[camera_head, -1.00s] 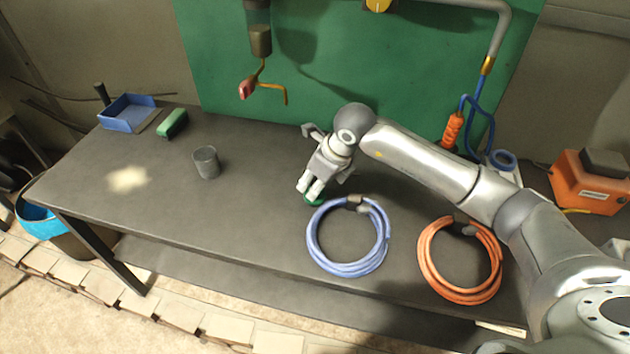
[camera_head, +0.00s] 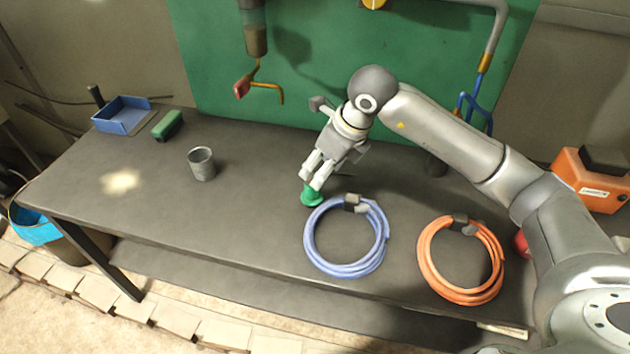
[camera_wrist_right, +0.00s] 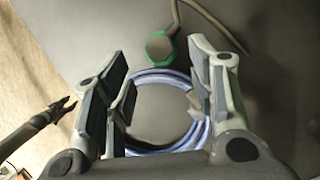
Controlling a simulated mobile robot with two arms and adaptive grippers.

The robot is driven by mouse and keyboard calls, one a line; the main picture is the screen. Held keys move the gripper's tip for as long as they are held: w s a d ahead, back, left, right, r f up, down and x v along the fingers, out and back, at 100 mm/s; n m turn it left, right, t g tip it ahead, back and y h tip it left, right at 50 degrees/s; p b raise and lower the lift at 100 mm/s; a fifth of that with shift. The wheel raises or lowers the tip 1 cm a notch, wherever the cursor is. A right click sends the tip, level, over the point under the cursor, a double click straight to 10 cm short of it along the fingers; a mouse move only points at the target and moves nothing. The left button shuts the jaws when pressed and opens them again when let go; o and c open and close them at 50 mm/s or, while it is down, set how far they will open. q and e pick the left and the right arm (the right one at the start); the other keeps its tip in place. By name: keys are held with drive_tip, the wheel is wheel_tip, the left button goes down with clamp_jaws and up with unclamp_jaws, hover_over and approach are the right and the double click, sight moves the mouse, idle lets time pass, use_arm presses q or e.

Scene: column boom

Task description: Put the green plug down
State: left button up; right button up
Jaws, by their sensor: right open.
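The green plug (camera_head: 312,196) stands on the grey bench top, just left of the coiled blue hose. My right gripper (camera_head: 313,180) is right above it, fingers pointing down. In the right wrist view the plug (camera_wrist_right: 160,46) lies beyond the open fingers of my right gripper (camera_wrist_right: 162,82), with nothing between the pads. In the head view the fingertips overlap the plug's top edge, so the exact gap is hard to judge.
The blue hose coil (camera_head: 346,270) and the orange hose coil (camera_head: 461,293) lie to the right along the front. A grey cup (camera_head: 201,164), a green block (camera_head: 167,125) and a blue tray (camera_head: 123,128) stand to the left. The bench between cup and plug is clear.

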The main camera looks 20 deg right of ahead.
drive_tip(key=shift+b+v, duration=0.3)
drive_tip(key=shift+v, duration=2)
